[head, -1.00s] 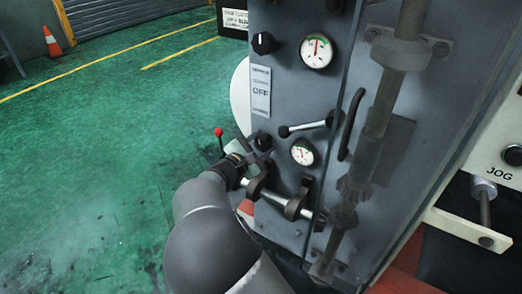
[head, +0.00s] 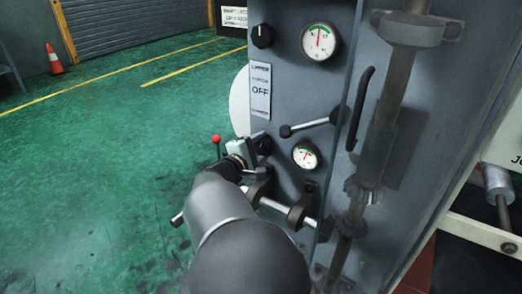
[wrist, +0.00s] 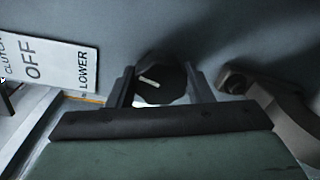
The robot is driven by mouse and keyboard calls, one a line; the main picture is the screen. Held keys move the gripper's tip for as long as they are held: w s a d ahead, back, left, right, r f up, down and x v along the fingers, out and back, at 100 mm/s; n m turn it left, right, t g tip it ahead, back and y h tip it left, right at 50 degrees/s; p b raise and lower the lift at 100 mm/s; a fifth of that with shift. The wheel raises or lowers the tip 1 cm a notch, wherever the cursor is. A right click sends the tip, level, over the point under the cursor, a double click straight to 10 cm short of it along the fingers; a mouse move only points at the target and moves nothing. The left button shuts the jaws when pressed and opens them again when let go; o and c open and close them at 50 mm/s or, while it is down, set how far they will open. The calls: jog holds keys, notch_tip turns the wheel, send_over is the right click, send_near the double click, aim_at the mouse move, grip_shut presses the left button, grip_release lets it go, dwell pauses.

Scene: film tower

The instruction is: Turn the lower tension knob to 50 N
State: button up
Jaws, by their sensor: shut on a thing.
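The lower tension knob (head: 264,144) is black, on the grey machine panel below the OFF plate. In the wrist view the knob (wrist: 159,80) shows a pale pointer line, tilted, between the two dark fingers. My gripper (wrist: 160,92) is shut on it, one finger on each side. In the head view my gripper (head: 253,147) reaches the knob from the left, and my arm hides part of the panel below. The lower gauge (head: 306,156) sits right of the knob, its needle near the upper middle; its numbers are too small to read.
An upper knob (head: 262,36) and upper gauge (head: 320,41) sit higher on the panel. A lever (head: 310,126) with a black ball crosses above the lower gauge. A red-tipped lever (head: 216,140) stands left of my gripper. A roller bar (head: 272,203) lies below. Open green floor is left.

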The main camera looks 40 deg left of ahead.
jog(key=shift+f, duration=0.25)
jog(key=o, duration=1)
jog(key=shift+c, duration=0.2)
jog(key=shift+r, duration=0.15)
jog(key=shift+s+r, duration=0.15)
jog(key=shift+s, duration=0.4)
jog(key=s+r+p, duration=0.1)
jog(key=s+p, duration=0.3)
jog(key=s, duration=1.2)
jog(key=shift+s+d+p, duration=0.15)
jog(key=shift+d+p, duration=0.2)
